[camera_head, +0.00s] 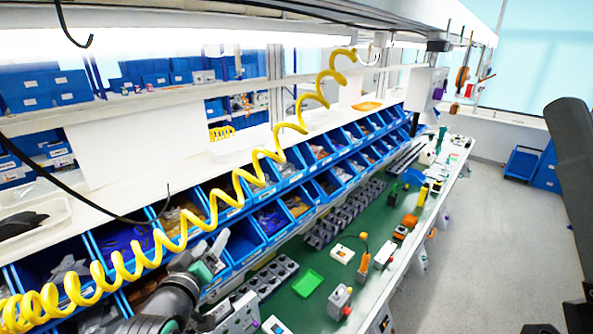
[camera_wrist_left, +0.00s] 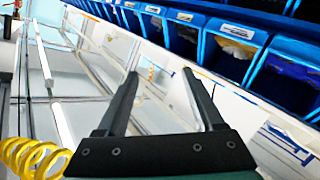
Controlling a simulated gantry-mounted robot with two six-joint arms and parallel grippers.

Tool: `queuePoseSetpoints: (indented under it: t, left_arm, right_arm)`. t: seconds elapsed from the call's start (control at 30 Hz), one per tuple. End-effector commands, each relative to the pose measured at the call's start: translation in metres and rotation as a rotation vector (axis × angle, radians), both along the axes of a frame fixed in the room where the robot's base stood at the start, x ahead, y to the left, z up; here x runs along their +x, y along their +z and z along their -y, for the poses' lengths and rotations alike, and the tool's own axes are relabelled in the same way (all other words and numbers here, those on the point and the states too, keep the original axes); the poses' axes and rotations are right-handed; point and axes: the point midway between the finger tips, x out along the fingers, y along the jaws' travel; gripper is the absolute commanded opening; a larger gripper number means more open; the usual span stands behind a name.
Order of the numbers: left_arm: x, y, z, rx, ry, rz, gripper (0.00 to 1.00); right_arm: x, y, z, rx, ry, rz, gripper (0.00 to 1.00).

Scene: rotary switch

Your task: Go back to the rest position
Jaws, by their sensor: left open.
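My left gripper (camera_head: 214,250) is at the lower left of the head view, in front of the blue bins and above the bench's near end. In the left wrist view its two dark fingers (camera_wrist_left: 160,74) are spread apart with nothing held between them. A small grey box with a red part (camera_head: 340,301), perhaps the rotary switch, sits on the green bench top, to the right of the gripper and apart from it. A dark arm link of mine shows at the right edge of the head view; my right gripper is out of frame.
Rows of blue bins (camera_head: 271,219) line the back of the green bench (camera_head: 290,313). A yellow coiled hose (camera_head: 262,160) hangs across the space near my left arm. A green tray (camera_head: 307,283) and several small devices lie on the bench.

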Motion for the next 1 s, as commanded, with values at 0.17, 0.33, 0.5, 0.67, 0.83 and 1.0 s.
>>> queuePoseSetpoints:
  t: [0.17, 0.33, 0.5, 0.67, 0.83, 1.0]
  left_arm:
    - [-0.052, 0.152, 0.011, 0.096, -0.023, 0.375, 0.69]
    - [-0.146, 0.267, 0.014, 0.213, 0.004, 0.729, 0.69]
    - [-0.237, 0.324, 0.01, 0.341, 0.074, 0.984, 0.69]
    - [-0.257, 0.333, 0.01, 0.476, 0.129, 1.033, 0.69]
    - [-0.256, 0.325, 0.01, 0.49, 0.133, 1.031, 0.69]
    - [-0.255, 0.276, 0.009, 0.488, 0.132, 1.029, 0.69]
  right_arm:
    - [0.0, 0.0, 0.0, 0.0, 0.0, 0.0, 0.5]
    - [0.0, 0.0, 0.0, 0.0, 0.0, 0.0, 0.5]
    - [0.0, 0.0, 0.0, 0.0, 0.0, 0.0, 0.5]
    - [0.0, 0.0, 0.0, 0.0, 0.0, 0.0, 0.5]
    - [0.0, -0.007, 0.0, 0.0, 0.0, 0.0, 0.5]
    - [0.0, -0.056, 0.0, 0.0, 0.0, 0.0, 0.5]
